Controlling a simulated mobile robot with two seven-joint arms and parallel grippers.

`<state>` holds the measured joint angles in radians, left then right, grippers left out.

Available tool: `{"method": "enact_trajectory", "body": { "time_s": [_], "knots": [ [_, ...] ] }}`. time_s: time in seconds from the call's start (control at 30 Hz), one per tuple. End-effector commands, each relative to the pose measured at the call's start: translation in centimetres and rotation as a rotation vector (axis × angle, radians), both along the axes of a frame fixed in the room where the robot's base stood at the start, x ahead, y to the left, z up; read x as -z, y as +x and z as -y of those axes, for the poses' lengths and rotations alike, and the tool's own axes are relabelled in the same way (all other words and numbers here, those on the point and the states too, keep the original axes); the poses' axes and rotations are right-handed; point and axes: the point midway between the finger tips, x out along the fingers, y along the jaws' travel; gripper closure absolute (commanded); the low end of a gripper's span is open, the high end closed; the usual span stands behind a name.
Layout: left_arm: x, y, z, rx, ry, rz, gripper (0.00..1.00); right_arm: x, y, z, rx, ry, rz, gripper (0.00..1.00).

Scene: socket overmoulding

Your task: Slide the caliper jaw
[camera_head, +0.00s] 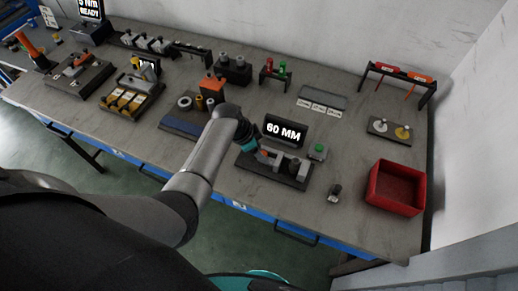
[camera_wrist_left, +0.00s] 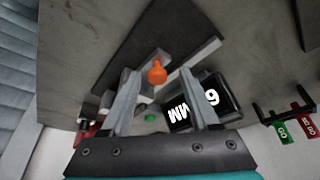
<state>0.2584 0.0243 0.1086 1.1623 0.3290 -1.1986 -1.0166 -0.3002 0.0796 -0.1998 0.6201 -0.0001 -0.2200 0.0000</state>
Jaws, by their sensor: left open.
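The caliper fixture (camera_head: 290,178) is a dark base with grey jaw blocks on the bench, below a black display reading 60 MM (camera_head: 285,130). My left gripper (camera_head: 259,152) is over the left end of the fixture. In the left wrist view my left gripper (camera_wrist_left: 158,82) is open, its two fingers apart. An orange knob (camera_wrist_left: 156,72) on the grey jaw shows between the fingertips; I cannot tell whether either finger touches it. The display also shows in the left wrist view (camera_wrist_left: 203,103), beside one finger. My right gripper is not in view.
A green button (camera_head: 318,149) stands at the fixture's right end. A small dark part (camera_head: 335,192) and a red bin (camera_head: 396,188) lie further right. A blue mat (camera_head: 183,127) and an orange-topped block (camera_head: 212,85) are left of and behind my left gripper.

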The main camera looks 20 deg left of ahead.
Motion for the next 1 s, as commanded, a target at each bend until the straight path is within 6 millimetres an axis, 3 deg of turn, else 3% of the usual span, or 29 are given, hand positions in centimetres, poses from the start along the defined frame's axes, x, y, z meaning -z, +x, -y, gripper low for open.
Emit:
{"method": "enact_trajectory", "body": {
  "time_s": [0.27, 1.0],
  "knots": [
    [-1.7, -0.4, -0.5, -0.001, 0.001, 0.001, 0.38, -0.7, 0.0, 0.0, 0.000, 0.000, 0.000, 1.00],
    [-12.9, -3.6, -3.9, 0.000, 0.002, 0.001, 0.38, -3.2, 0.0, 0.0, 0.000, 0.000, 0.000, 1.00]
  ]
}}
